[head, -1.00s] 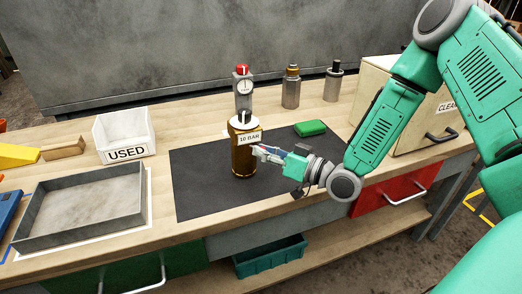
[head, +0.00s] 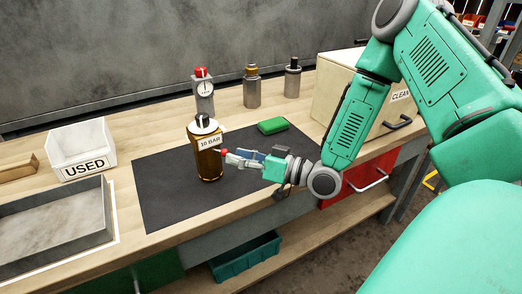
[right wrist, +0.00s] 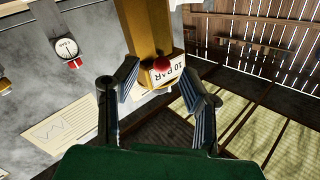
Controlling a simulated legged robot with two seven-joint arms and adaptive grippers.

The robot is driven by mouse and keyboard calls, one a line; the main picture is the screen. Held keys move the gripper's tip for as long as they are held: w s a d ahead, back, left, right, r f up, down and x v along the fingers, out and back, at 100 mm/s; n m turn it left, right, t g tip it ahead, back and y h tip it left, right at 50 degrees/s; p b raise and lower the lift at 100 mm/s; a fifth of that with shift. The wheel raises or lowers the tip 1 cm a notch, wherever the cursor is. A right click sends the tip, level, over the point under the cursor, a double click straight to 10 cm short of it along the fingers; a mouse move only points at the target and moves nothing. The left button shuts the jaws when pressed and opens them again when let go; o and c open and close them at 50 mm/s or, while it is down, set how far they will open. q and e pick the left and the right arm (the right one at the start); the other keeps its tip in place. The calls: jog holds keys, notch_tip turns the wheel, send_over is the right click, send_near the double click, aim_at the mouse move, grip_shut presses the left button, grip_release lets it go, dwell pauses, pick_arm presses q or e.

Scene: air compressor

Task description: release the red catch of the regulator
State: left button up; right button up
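The amber cylinder (head: 208,165) with a "10 BAR" label stands upright on the dark mat, and it also shows in the right wrist view (right wrist: 140,25). A round red knob (head: 223,152), which looks like the catch, sits on its right side by the label. In the right wrist view the red knob (right wrist: 162,64) lies ahead of and between the fingertips. My right gripper (head: 231,157) is open, right of the cylinder; its fingers (right wrist: 162,84) show spread and empty in the right wrist view. Contact with the knob cannot be told. My left gripper is not in view.
A grey gauge unit (head: 204,100) with a red top stands behind the cylinder. Two small grey bottles (head: 251,90) and a green block (head: 272,126) are to its right. A "USED" bin (head: 82,150) and grey tray (head: 50,222) are left. The mat (head: 160,190) has free room.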

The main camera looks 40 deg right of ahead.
jog(key=v, duration=0.8)
jog(key=shift+s+d, duration=0.25)
jog(key=shift+f, duration=0.1)
